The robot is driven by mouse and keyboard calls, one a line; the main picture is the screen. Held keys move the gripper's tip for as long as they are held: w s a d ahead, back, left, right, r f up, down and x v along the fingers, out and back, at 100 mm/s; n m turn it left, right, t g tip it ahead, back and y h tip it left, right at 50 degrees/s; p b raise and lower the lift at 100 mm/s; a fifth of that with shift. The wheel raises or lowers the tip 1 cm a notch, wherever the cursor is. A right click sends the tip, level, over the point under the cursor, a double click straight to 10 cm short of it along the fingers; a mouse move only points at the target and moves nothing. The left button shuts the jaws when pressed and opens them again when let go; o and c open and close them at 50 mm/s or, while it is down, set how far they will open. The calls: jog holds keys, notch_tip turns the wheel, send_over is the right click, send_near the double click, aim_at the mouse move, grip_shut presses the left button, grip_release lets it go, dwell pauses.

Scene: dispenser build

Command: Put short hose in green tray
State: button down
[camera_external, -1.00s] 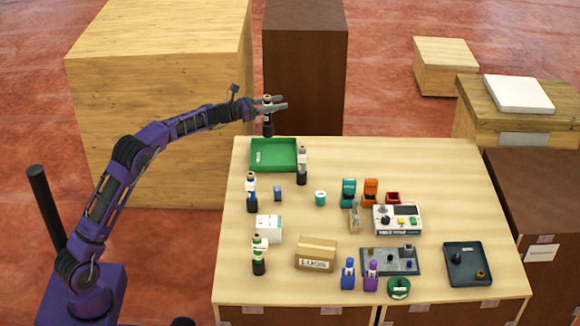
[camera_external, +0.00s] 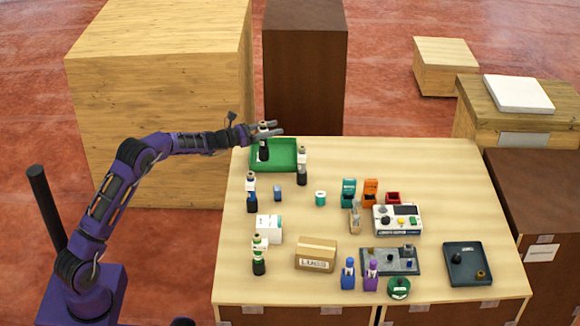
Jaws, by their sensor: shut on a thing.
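The green tray (camera_external: 286,158) lies at the back left of the table. My gripper (camera_external: 272,130) is over the tray's left half, shut on a dark bottle-like piece with a pale upper part, taken to be the short hose (camera_external: 263,151). The piece is upright, its lower end in front of the tray's floor in this view. I cannot tell whether it touches the tray. The fingers hide part of its top.
A similar black and white piece (camera_external: 302,174) stands close to the tray's front right corner. A blue-based one (camera_external: 252,200) and a small blue block (camera_external: 278,193) are in front. A white box (camera_external: 268,229) and cardboard box (camera_external: 316,254) stand nearer.

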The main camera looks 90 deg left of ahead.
notch_tip(320, 180, down, 3)
jog(key=shift+f, duration=0.1)
jog(key=shift+f+b, duration=0.2)
jog(key=shift+b, duration=0.1)
jog(key=shift+c, duration=1.4)
grip_release()
jog(key=v, duration=1.2)
jog(key=shift+b, duration=0.45)
jog(key=shift+r, duration=0.15)
